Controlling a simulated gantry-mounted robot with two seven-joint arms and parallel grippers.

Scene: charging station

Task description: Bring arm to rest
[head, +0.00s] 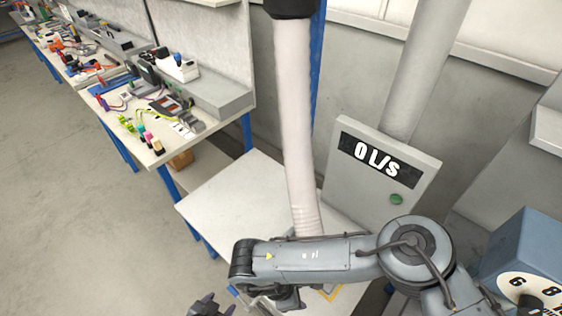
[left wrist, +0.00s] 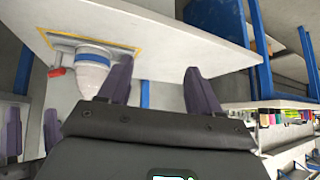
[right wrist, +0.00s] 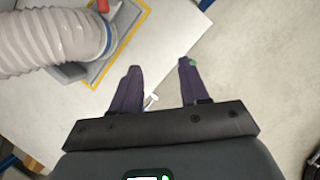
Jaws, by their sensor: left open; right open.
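My left gripper (head: 210,305) shows its dark purple fingertips at the bottom edge of the head view, over the floor left of the low white table. In the left wrist view its jaws (left wrist: 158,85) are apart with nothing between them. My right arm (head: 310,260) reaches across the lower head view, in front of the table and hose; its fingers cannot be made out there. In the right wrist view my right gripper (right wrist: 160,80) is open and empty, above the table edge and floor.
A white hose (head: 298,130) runs down to a yellow-framed spot on the low table (head: 235,195); its end shows in both wrist views. A grey panel reading "0 L/S" (head: 380,165) stands behind. A cluttered workbench (head: 150,155) is at left. Floor (head: 70,200) at left is clear.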

